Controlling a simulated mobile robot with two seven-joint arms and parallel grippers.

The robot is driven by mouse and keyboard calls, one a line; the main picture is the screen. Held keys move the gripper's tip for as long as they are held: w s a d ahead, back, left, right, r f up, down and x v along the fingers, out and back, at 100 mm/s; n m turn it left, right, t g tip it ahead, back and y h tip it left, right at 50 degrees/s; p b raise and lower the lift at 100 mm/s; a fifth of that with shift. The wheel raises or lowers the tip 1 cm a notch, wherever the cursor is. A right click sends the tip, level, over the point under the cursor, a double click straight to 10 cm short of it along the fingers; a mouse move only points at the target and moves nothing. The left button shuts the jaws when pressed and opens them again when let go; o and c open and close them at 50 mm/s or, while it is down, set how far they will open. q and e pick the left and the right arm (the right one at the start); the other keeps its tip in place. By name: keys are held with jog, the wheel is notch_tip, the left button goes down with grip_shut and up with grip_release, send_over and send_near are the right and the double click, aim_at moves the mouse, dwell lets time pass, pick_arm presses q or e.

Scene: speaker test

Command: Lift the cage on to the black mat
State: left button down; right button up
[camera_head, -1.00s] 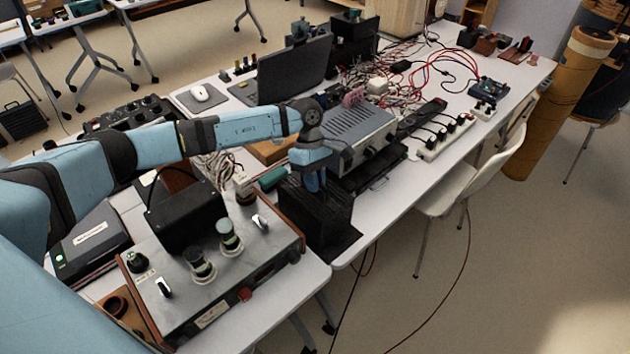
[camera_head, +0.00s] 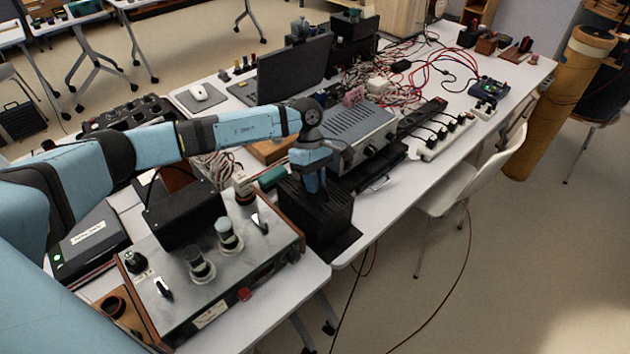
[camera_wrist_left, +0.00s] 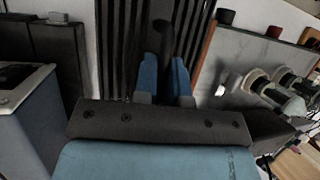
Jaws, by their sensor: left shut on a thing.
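The cage (camera_head: 331,213) is a dark, box-shaped thing with ribbed sides, near the front edge of the white table in the head view. My left gripper (camera_head: 315,188) points down at its top and is shut on it. In the left wrist view, the blue fingertips (camera_wrist_left: 166,78) close around a dark upright part in front of the ribbed cage (camera_wrist_left: 118,45). The black mat (camera_head: 346,243) shows as a flat dark strip at the cage's foot, by the table edge. Whether the cage touches the mat is hidden. My right gripper is not in view.
A metal-topped console (camera_head: 215,265) with knobs stands close left of the cage. A grey instrument (camera_head: 357,135) stands behind it, with a power strip (camera_head: 440,138) to the right. A white chair (camera_head: 472,185) stands by the table; the floor in front is open.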

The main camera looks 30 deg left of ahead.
pick_arm(q)
jog(key=shift+f, duration=0.15)
jog(key=c, duration=1.1)
grip_release()
jog(key=shift+w+a+r, duration=0.1)
jog(key=shift+r, duration=0.1)
jog(key=b+v, duration=0.1)
jog(key=v, duration=1.2)
jog(key=shift+r, duration=0.2)
